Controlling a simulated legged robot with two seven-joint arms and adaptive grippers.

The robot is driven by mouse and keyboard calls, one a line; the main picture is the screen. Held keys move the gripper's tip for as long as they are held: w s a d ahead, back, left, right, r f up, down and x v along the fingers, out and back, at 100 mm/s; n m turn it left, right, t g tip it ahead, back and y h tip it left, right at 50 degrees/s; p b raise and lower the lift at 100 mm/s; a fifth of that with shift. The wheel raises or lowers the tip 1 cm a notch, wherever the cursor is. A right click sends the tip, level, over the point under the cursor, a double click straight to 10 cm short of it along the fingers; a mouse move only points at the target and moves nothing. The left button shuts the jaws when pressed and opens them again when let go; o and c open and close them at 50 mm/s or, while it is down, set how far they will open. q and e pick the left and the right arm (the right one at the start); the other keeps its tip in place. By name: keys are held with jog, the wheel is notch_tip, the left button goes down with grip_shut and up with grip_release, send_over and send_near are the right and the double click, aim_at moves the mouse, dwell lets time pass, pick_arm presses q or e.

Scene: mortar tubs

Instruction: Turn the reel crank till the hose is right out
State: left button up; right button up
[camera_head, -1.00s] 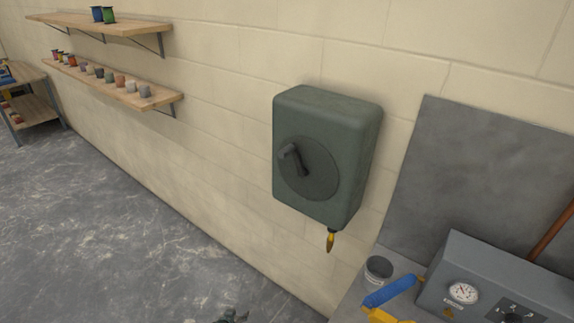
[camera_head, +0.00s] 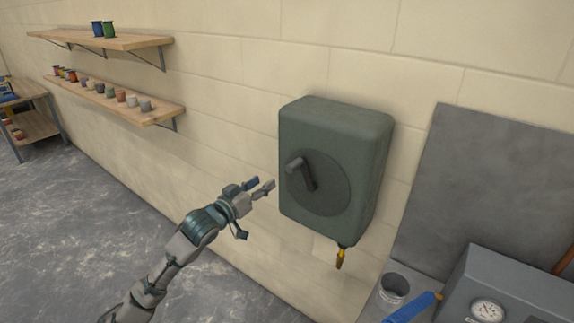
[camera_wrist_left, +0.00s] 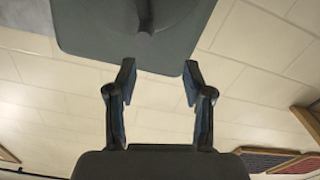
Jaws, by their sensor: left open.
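The hose reel (camera_head: 358,140) is a dark green box fixed to the block wall, with a round disc on its front. The dark crank (camera_head: 303,172) sits on that disc, its knob at the upper left. A short hose end with a yellow nozzle (camera_head: 341,259) hangs below the box. My left gripper (camera_head: 264,185) is just left of the reel, open and empty, apart from the crank. In the left wrist view, the open fingers (camera_wrist_left: 160,82) point at the reel's edge (camera_wrist_left: 85,35), and the crank (camera_wrist_left: 145,18) shows beyond them at the top. My right gripper is not in view.
Two wooden shelves with small pots (camera_head: 118,97) are on the wall at left. A bench at lower right holds a grey tin (camera_head: 393,287), a blue-handled tool (camera_head: 412,307) and a grey box with a gauge (camera_head: 510,290). The wall between shelves and reel is clear.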

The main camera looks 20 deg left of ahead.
aim_at(294, 166)
pick_arm(q)
jog(key=x, duration=0.4)
jog(key=p+x, duration=0.1)
jog(key=x, duration=0.3)
jog(key=d+p+x, duration=0.1)
jog(key=x, duration=0.3)
jog(key=shift+w+d, duration=0.1)
jog(key=shift+c, duration=0.7)
jog(key=shift+d+r, duration=0.2)
jog(key=shift+d, duration=0.35)
jog(key=c, duration=0.8)
jog(key=shift+d, duration=0.35)
grip_shut()
jog(key=shift+a, duration=0.2)
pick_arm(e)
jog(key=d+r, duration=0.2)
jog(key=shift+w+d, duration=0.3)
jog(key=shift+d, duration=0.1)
